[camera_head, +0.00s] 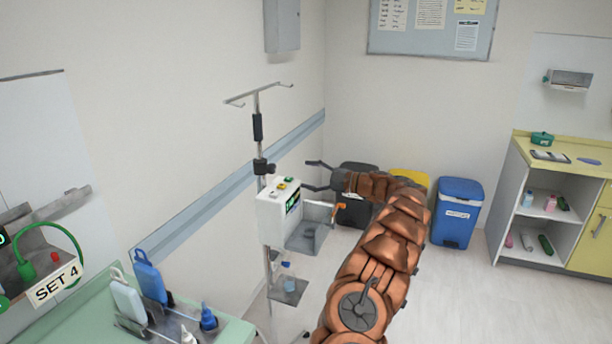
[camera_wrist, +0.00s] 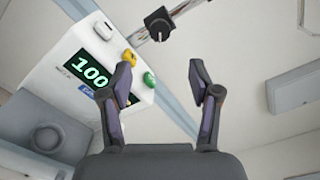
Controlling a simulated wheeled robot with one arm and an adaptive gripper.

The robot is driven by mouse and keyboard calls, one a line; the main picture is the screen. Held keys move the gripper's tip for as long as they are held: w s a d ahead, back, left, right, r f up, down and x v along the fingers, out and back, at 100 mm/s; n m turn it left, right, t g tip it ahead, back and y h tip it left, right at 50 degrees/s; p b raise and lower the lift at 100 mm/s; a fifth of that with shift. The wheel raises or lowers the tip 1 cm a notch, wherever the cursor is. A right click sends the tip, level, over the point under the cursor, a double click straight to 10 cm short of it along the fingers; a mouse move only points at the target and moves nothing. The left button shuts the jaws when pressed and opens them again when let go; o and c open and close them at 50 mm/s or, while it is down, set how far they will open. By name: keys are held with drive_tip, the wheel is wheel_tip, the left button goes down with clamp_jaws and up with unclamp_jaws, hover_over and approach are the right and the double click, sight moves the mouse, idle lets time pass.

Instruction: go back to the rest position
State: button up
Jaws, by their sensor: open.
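My orange-brown arm reaches forward from the lower middle of the head view. My gripper (camera_head: 312,175) is at its far end, beside the upper part of a white pump box (camera_head: 272,218) on a pole stand. In the wrist view my gripper (camera_wrist: 160,85) is open, with nothing between its fingers. The pump box (camera_wrist: 62,62), with a green "100" display (camera_wrist: 91,75), lies behind and left of the left finger. I cannot tell whether that finger touches it.
The metal pole (camera_head: 257,130) stands near the left wall. A green-topped table (camera_head: 232,332) with bottles is at lower left. A blue bin (camera_head: 459,205) and other bins stand at the back. A shelf cabinet (camera_head: 515,200) is at right. The floor (camera_head: 500,305) at right is clear.

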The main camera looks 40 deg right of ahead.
idle(0.4)
drive_tip(key=a+r+n+g+y, duration=0.2)
drive_tip(key=a+r+n+g, duration=0.1)
drive_tip(key=a, duration=0.9)
drive_tip(key=a+r+n+g+y, duration=0.2)
drive_tip(key=a+r+g, duration=0.1)
drive_tip(key=a, duration=0.9)
drive_tip(key=s+a+n+g+h, duration=0.1)
drive_tip(key=s+a+n+g, duration=0.3)
drive_tip(key=a, duration=0.5)
drive_tip(key=s+a+n+g, duration=0.1)
drive_tip(key=s+a+g, duration=0.1)
drive_tip(key=s+a, duration=0.65)
drive_tip(key=s+a+f+n+g+h, duration=0.2)
drive_tip(key=s+a+f+h, duration=0.15)
drive_tip(key=s, duration=0.55)
drive_tip(key=s+a+f+n+g+h, duration=0.25)
drive_tip(key=s+a, duration=0.25)
drive_tip(key=s, duration=0.4)
drive_tip(key=s+d+f+n+h, duration=0.1)
drive_tip(key=s+d+f+h, duration=0.2)
drive_tip(key=s, duration=0.6)
drive_tip(key=s+d+f+n+h, duration=0.2)
drive_tip(key=s+d, duration=0.4)
drive_tip(key=s, duration=0.3)
wheel_tip(320, 180, down, 2)
drive_tip(key=shift+s+d+f+g+h, duration=0.2)
drive_tip(key=shift+s+d+g+h, duration=0.15)
drive_tip(key=shift+h, duration=0.25)
